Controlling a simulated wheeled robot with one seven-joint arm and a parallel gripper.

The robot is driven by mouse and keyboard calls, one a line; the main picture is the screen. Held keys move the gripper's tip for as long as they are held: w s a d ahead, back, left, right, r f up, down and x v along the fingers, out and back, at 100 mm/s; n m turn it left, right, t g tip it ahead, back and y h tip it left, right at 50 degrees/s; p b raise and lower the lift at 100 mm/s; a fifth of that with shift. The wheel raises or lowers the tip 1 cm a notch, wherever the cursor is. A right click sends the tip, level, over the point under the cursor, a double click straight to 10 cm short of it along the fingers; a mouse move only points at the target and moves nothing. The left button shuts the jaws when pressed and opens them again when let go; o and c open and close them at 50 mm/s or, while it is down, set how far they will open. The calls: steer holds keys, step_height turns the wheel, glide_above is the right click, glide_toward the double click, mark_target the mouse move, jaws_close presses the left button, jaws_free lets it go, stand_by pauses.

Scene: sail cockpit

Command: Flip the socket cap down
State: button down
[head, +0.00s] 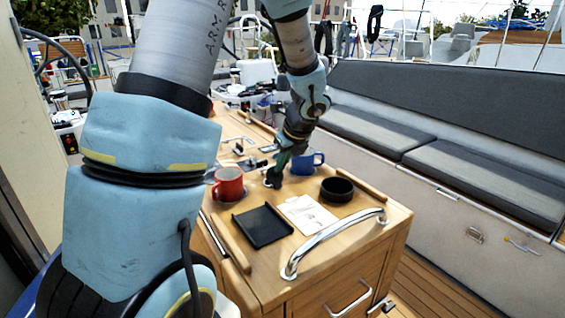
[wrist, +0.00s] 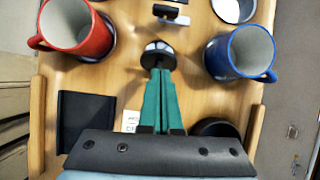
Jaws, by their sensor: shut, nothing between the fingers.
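A small round fitting with a black base and pale, shiny segments (wrist: 158,52) lies at the fingertips in the wrist view. It looks like the socket, but I cannot make out for sure whether its cap is up or down. My gripper (wrist: 158,72) has its green fingers together and empty, pointing at this fitting. The tips overlap its near edge in the picture; contact is unclear. In the head view my gripper (head: 277,174) is low over the wooden table top, between the red and blue mugs, and the arm's end hides part of that area.
A red mug (head: 228,184) stands left and a blue mug (head: 308,162) right. Nearer are a black tray (head: 262,227), a white paper (head: 306,214) and a round black bowl (head: 337,189). A metal rail (head: 335,240) edges the table. Small metal fittings lie farther back.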

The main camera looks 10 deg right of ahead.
steer(key=shift+w+a+r+p, duration=0.1)
steer(key=shift+w+a+p, duration=0.2)
steer(key=shift+w, duration=0.2)
steer(key=shift+w+a+p, duration=0.15)
steer(key=shift+w+p, duration=0.15)
steer(key=shift+w, duration=0.15)
steer(key=shift+w+a+p, duration=0.25)
steer(key=shift+w+p, duration=0.05)
steer(key=shift+w, duration=0.4)
steer(key=shift+a+f, duration=0.1)
steer(key=shift+f, duration=0.1)
steer(key=shift+r, duration=0.1)
steer(key=shift+r+p, duration=0.75)
steer(key=shift+p, duration=0.05)
steer(key=shift+s, duration=0.1)
